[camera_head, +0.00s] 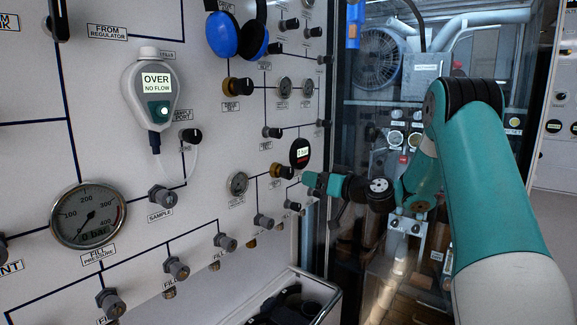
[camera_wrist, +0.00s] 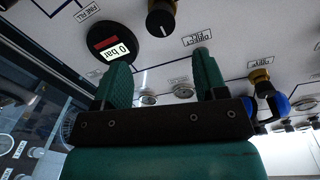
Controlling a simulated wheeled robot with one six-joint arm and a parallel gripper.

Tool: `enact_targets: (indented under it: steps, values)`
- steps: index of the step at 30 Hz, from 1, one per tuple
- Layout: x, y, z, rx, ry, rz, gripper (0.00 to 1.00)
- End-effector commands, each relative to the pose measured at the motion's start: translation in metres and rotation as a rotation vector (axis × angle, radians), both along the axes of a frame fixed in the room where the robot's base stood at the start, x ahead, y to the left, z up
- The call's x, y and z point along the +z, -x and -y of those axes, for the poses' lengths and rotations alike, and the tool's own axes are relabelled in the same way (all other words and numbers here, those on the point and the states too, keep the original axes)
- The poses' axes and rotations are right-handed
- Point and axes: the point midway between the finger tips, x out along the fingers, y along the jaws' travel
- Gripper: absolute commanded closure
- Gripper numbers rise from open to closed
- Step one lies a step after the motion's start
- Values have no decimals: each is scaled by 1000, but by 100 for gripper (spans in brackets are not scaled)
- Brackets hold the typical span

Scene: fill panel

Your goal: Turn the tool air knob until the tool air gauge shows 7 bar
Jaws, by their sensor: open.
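A round dark digital gauge (camera_head: 300,152) sits on the panel's right part. It reads 0 bar, and it shows upside down at upper left in the wrist view (camera_wrist: 110,42). A black knob with a brass collar (camera_head: 282,171) is just below left of it. The same knob shows at the top of the wrist view (camera_wrist: 161,18). The small label near it is too small to read surely. My gripper (camera_head: 312,181) is right of the knob in the head view. In the wrist view my gripper (camera_wrist: 161,57) has its fingers apart, with nothing between them; the knob lies beyond the fingertips.
Another brass-collared knob (camera_head: 238,86), blue headphones (camera_head: 238,36) and small dial gauges are further up the panel. Several valve knobs line the lower panel, above a bin (camera_head: 322,311).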

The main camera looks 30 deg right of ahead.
Motion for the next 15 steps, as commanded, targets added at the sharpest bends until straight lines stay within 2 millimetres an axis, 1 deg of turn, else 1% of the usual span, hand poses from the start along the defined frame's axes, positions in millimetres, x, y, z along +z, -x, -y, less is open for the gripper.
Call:
enact_targets:
  steps: [1, 3, 9, 12, 15]
  values:
    - [5, -12, -5, 5, -1, -1, 34]
    - [5, -28, -10, 5, 0, -1, 34]
    - [4, -68, -21, 3, 0, 0, 34]
    - [3, -82, -24, 2, 0, -1, 34]
    - [2, -92, -27, 1, 0, -2, 34]
